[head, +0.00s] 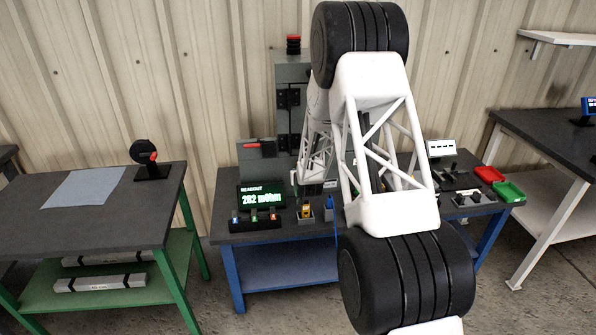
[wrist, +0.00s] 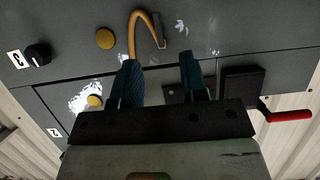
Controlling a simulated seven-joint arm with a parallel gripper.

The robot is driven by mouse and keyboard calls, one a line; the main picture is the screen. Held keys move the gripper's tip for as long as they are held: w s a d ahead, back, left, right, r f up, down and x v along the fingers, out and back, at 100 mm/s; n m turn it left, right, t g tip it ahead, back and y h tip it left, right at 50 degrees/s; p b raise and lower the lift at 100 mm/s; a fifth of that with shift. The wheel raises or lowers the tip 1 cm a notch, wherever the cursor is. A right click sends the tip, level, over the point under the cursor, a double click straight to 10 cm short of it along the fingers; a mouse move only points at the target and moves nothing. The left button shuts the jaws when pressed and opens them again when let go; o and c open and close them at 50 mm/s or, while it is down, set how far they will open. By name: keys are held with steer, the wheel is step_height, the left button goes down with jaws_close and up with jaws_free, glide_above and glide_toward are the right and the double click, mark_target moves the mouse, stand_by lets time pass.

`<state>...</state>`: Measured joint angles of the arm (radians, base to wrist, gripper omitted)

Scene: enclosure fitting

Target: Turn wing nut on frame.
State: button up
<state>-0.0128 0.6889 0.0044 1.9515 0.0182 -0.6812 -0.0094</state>
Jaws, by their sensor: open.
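My gripper (wrist: 160,62) shows in the wrist view with its two teal fingers apart and nothing between them. It faces a grey enclosure panel (wrist: 215,35), close to the lower seam. In the head view the grey enclosure (head: 289,75) stands at the back of the blue-legged bench, partly hidden by my arm, and my gripper cannot be made out there. Two round yellow-brown knobs, an upper one (wrist: 105,39) and a lower one (wrist: 95,101), are left of the fingers. I cannot clearly identify a wing nut.
A yellow cable (wrist: 146,18) loops just beyond the fingertips. A black dial (wrist: 38,54) is at left and a red handle (wrist: 290,115) sticks out at right. The bench holds a readout (head: 262,198), and red (head: 489,174) and green (head: 508,192) trays.

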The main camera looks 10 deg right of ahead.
steer(key=shift+x, duration=3.45)
jaws_close()
